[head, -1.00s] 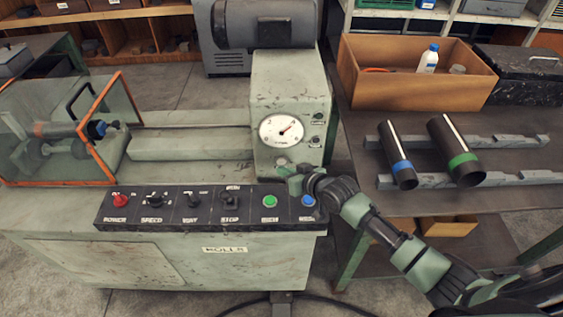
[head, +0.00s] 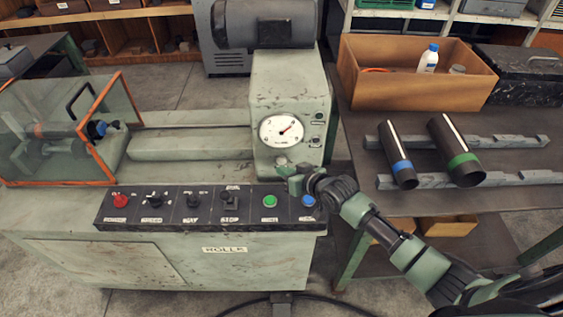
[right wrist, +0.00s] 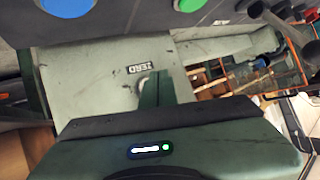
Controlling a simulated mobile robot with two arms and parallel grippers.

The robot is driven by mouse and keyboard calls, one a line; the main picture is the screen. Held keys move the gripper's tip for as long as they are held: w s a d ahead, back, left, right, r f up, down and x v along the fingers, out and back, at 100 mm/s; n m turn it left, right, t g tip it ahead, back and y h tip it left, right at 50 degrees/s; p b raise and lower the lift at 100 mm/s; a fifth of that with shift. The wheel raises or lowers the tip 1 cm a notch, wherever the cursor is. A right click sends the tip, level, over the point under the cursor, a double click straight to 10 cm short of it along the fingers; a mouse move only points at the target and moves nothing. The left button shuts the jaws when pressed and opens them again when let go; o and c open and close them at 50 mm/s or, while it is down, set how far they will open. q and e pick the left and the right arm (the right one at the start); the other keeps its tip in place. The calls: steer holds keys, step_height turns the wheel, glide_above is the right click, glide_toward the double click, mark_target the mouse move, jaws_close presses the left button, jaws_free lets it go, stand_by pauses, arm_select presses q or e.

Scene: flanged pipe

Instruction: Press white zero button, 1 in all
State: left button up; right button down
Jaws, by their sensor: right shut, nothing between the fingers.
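The white zero button (head: 281,160) is a small pale round knob low on the front of the grey-green gauge housing, just below the dial (head: 281,131). In the right wrist view the ZERO label (right wrist: 139,69) is readable. The button (right wrist: 145,83) beside it is partly hidden by my fingers. My right gripper (head: 287,171) is shut and empty, its tips close in front of and just below the button. I cannot tell whether they touch it. My left gripper is not in view.
Below is a dark control panel (head: 170,216) with a red knob, switches, a green button (head: 270,201) and a blue button (head: 308,201) close under my right gripper. A glass guard (head: 75,120) stands left. A table at right holds pipes (head: 455,150) and a wooden box (head: 370,95).

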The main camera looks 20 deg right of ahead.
steer(key=shift+w, duration=0.15)
steer(key=shift+w+d, duration=0.1)
steer(key=shift+w, duration=0.15)
steer(key=shift+w+d+b, duration=0.15)
steer(key=shift+w+b, duration=0.15)
steer(key=shift+w, duration=0.1)
stand_by(0.8)
steer(key=shift+s+a+r+p, duration=0.15)
steer(key=shift+s+a+p, duration=0.05)
steer(key=shift+s+p, duration=0.4)
steer(key=shift+s+a, duration=0.1)
steer(key=shift+s, duration=0.15)
